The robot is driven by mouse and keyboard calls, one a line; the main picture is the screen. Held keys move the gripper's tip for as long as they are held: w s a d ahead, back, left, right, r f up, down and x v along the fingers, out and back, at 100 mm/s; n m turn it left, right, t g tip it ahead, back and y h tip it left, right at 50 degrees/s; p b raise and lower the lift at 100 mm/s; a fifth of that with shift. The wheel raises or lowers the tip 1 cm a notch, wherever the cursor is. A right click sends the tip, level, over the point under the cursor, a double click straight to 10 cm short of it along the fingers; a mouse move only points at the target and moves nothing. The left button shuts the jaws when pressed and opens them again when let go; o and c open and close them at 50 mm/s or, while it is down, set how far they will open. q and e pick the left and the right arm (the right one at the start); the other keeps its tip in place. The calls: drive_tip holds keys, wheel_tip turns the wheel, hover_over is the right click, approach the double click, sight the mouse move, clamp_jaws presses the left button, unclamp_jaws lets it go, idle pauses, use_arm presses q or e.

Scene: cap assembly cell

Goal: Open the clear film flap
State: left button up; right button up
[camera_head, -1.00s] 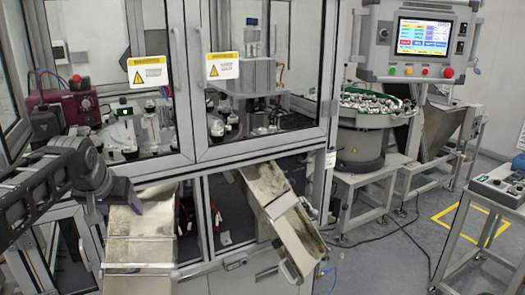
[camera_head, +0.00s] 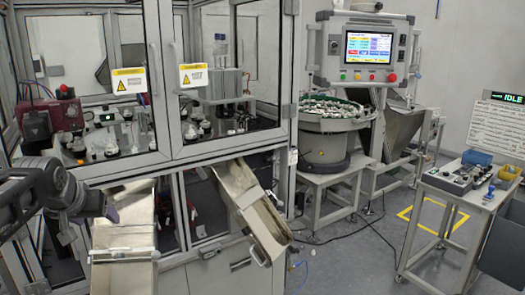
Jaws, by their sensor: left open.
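I cannot make out a clear film flap for certain. The cabinet (camera_head: 165,160) has clear door panes in grey frames, and both doors with yellow warning labels look shut. Below them, a left metal chute (camera_head: 125,235) and a right metal chute (camera_head: 250,205) slope out of the cabinet's lower openings. My left gripper (camera_head: 112,214) comes in from the left, beside the upper part of the left chute. It is open, small and partly hidden by my dark wrist, and I see nothing in it. My right gripper is not in view.
A bowl feeder (camera_head: 330,125) stands right of the cabinet, below a control screen (camera_head: 370,48). A cart (camera_head: 455,200) with a control box and small bins stands at the right. Cables lie on the floor.

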use_arm(q)
drive_tip(key=w+d+f+t+h, duration=0.1)
drive_tip(key=w+d+f, duration=0.2)
drive_tip(key=d+f, duration=0.25)
drive_tip(key=w+d+f+h, duration=0.1)
drive_tip(key=w+d+f, duration=0.25)
drive_tip(key=f, duration=0.25)
drive_tip(key=s+d+f+m+g+h, duration=0.1)
drive_tip(key=s+d+f, duration=0.2)
drive_tip(key=d+f, duration=0.5)
drive_tip(key=s+d+f+g+h, duration=0.1)
drive_tip(key=s+d+f, duration=0.3)
drive_tip(key=f, duration=0.9)
drive_tip(key=s+d+f+g, duration=0.2)
drive_tip(key=s+d+f, duration=0.2)
drive_tip(key=s+f, duration=0.3)
drive_tip(key=s+d+f+g+h, duration=0.1)
drive_tip(key=s+d+f, duration=0.4)
drive_tip(key=s, duration=0.8)
drive_tip(key=s+d+f+g+h, duration=0.1)
drive_tip(key=s+d+f+g, duration=0.2)
drive_tip(key=s+f, duration=0.6)
drive_tip(key=shift+s+d+f+g, duration=0.25)
drive_tip(key=shift+s+d, duration=0.3)
drive_tip(key=shift+d, duration=0.45)
drive_tip(key=shift+c, duration=0.6)
